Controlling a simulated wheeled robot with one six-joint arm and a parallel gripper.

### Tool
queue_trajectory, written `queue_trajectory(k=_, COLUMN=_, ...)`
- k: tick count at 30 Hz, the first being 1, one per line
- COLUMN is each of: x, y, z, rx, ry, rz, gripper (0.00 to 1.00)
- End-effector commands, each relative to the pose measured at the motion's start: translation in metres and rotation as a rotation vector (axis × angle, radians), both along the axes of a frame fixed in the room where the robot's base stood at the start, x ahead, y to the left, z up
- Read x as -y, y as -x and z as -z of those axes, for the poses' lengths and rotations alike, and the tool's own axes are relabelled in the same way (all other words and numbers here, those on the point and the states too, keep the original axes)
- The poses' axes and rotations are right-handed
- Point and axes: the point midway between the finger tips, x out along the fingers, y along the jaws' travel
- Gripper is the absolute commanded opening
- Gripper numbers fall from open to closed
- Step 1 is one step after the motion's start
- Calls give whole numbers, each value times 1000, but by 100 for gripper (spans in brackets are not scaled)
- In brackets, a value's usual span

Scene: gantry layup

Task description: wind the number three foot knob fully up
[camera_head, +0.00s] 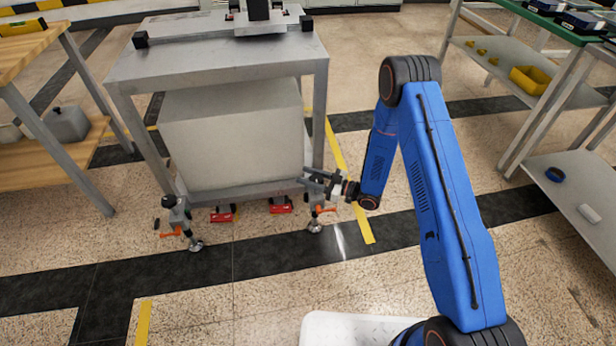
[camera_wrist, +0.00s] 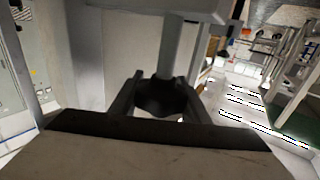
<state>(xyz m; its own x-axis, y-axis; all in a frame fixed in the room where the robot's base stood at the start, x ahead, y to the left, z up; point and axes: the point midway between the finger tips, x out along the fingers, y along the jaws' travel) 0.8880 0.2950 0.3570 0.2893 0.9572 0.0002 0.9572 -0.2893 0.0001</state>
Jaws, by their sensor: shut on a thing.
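A grey metal stand (camera_head: 230,66) with a big pale block (camera_head: 232,135) under its top stands at the left centre. Its front right foot (camera_head: 315,222) has an orange part and a round pad on the floor. My gripper (camera_head: 312,182) is at the upper part of this foot, reaching in from the right. In the wrist view my gripper (camera_wrist: 165,90) is shut on a dark round knob (camera_wrist: 162,97) below a grey leg (camera_wrist: 171,45). I cannot read a number on the knob. The front left foot (camera_head: 181,222) also has an orange lever.
Two red parts (camera_head: 222,214) sit low between the front feet. A wooden-topped bench (camera_head: 25,52) stands at the left and a shelf rack (camera_head: 530,75) at the right. The floor in front of the stand is open.

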Motion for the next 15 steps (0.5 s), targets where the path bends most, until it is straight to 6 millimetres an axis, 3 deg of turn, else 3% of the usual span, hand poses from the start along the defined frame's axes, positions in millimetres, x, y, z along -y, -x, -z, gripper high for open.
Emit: queue_trajectory(k=15, x=0, y=14, z=1, rx=2, ry=2, rz=-447, gripper=20)
